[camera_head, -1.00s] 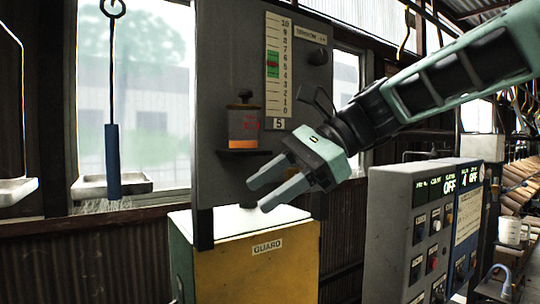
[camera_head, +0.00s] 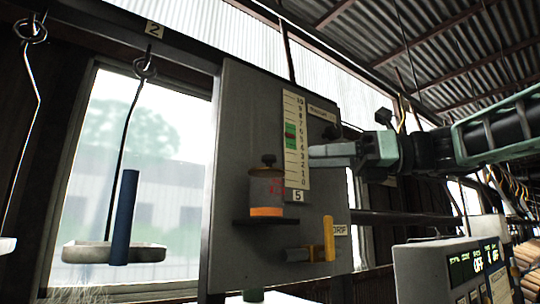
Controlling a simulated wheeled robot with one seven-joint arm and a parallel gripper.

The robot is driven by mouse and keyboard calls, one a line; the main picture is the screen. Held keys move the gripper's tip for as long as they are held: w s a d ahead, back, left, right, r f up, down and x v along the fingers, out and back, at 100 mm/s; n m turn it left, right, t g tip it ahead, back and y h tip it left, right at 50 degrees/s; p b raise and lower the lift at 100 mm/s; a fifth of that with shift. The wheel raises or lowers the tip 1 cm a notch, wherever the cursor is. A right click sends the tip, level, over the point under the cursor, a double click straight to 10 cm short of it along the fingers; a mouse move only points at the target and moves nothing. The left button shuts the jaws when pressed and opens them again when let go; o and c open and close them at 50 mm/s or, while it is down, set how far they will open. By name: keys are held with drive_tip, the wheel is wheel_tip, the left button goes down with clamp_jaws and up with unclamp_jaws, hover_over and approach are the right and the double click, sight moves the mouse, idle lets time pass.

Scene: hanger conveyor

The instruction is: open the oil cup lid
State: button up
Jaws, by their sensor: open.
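The oil cup (camera_head: 266,194) is a small clear cup with orange oil at its bottom and a red marking. It stands on a dark shelf on the grey panel. Its dark lid (camera_head: 268,161), with a knob on top, sits on the cup and looks closed. My gripper (camera_head: 312,156) is to the right of the cup, at about the lid's height, in front of the numbered scale. Its fingers point left and are seen edge-on, apart from the lid in the picture. Nothing shows between them.
The grey panel (camera_head: 232,120) carries the scale (camera_head: 290,105) and a yellow-handled lever (camera_head: 328,238) below the cup. A hanging tray (camera_head: 84,252) with a blue cylinder (camera_head: 123,218) is at left. A control box (camera_head: 432,270) stands at lower right.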

sight(269, 155)
drive_tip(key=a, duration=0.3)
drive_tip(key=w+a+p, duration=0.1)
drive_tip(key=a, duration=0.2)
drive_tip(key=a+p, duration=0.1)
drive_tip(key=a, duration=0.2)
drive_tip(key=shift+w+a, duration=0.25)
drive_tip(key=shift+w, duration=0.15)
drive_tip(key=c, duration=1)
